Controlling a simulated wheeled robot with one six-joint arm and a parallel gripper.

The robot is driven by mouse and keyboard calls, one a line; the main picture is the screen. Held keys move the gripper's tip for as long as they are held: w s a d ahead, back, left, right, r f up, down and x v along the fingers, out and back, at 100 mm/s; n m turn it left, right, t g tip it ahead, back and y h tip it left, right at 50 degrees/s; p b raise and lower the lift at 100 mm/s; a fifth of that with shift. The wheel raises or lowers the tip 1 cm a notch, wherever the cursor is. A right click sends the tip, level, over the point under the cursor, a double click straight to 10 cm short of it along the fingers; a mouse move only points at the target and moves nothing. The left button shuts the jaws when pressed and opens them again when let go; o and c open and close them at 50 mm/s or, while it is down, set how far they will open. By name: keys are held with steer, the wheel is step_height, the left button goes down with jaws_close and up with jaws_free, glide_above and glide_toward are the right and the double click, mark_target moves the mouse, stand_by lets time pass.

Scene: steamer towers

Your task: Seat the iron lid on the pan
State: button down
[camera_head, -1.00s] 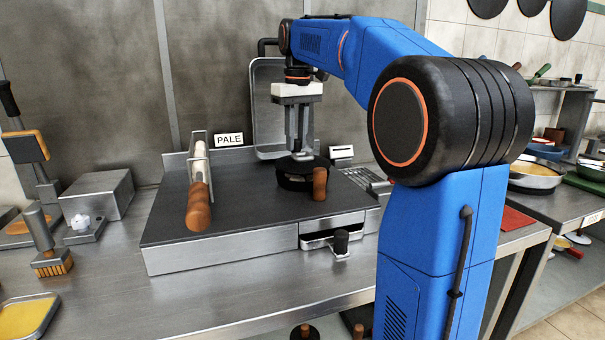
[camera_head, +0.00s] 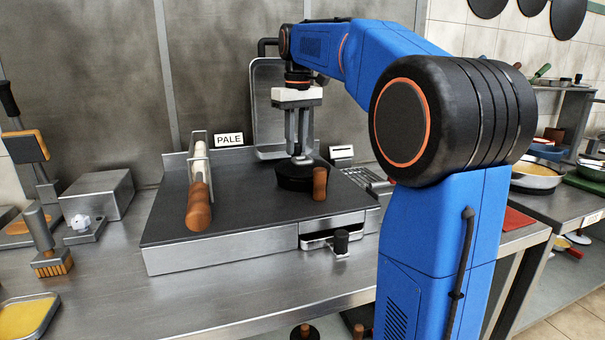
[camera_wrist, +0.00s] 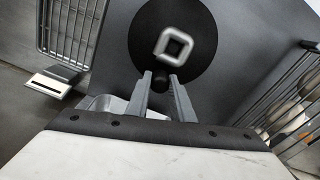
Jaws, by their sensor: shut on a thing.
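The iron lid (camera_wrist: 147,32) is a black disc with a grey square loop handle (camera_wrist: 174,47) in the wrist view. In the head view my gripper (camera_head: 301,154) points straight down over the dark pan (camera_head: 294,184). The pan stands on the black-topped station, its brown handle (camera_head: 320,184) toward the camera. The lid lies level over the pan, with no clear gap between them. The pan is hidden under the lid in the wrist view.
A brown-handled tool (camera_head: 198,205) lies in a rack left of the pan. A PALE sign (camera_head: 229,140) and an upright metal tray (camera_head: 268,105) stand behind. A wire rack (camera_head: 367,178) is at the right. The black top (camera_head: 255,205) is clear in front.

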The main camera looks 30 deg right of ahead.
steer(key=shift+f, duration=0.35)
stand_by(0.4)
steer(key=c, duration=1.5)
jaws_free()
steer(key=shift+o, duration=0.2)
